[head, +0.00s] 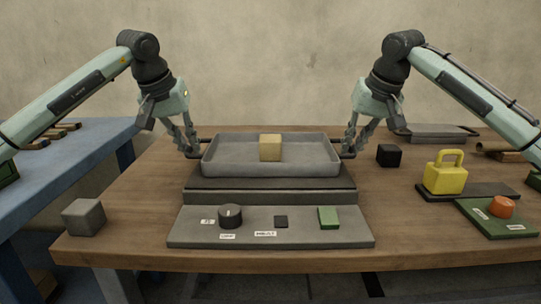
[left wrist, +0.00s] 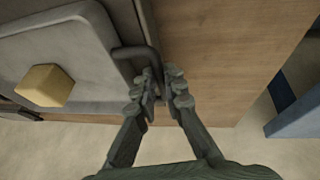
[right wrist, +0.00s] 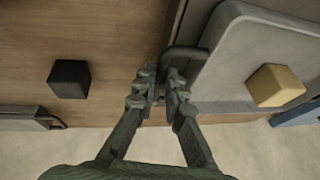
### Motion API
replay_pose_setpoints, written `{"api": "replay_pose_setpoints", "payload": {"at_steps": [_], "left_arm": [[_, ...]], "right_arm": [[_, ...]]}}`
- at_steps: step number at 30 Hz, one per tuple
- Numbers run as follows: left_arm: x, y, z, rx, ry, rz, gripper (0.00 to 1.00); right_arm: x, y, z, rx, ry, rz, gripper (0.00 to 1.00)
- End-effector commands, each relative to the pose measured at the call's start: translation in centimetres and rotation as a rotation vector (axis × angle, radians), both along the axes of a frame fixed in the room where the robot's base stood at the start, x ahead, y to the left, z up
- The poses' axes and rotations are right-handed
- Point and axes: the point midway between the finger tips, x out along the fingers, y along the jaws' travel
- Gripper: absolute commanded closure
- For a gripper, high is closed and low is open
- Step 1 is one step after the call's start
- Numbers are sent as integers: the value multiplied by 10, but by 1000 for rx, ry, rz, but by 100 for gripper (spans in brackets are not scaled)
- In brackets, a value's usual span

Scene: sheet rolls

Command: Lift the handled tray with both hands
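The handled tray (head: 217,166) is a shallow grey tray with a dark bar handle at each end. It sits level on a dark raised stand (head: 270,190), with a tan cube (head: 270,147) in it. My left gripper (head: 193,152) is at the left handle (left wrist: 135,51); its fingers lie close on both sides of the bar. My right gripper (head: 348,152) is at the right handle (right wrist: 185,52), its fingers likewise closed around the bar. The tray and tan cube also show in both wrist views. The fingertips partly hide the handle bars.
A grey panel (head: 190,237) with a knob and green block lies in front. A grey cube (head: 84,217) is at the left. A black cube (head: 389,155), a yellow handled weight (head: 445,178) and a green board (head: 487,226) are at the right. A blue table (head: 85,150) stands left.

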Motion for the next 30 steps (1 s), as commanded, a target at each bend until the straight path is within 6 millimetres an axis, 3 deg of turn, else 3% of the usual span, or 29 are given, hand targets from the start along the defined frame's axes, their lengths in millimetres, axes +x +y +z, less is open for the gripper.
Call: {"api": "replay_pose_setpoints", "payload": {"at_steps": [20, 30], "left_arm": [[0, 0, 4, -1, -3, 0, 100], [0, 0, 33, -1, -3, 1, 100]], "right_arm": [[0, 0, 4, 0, -3, -1, 100], [0, -1, 33, 0, -3, -1, 100]]}}
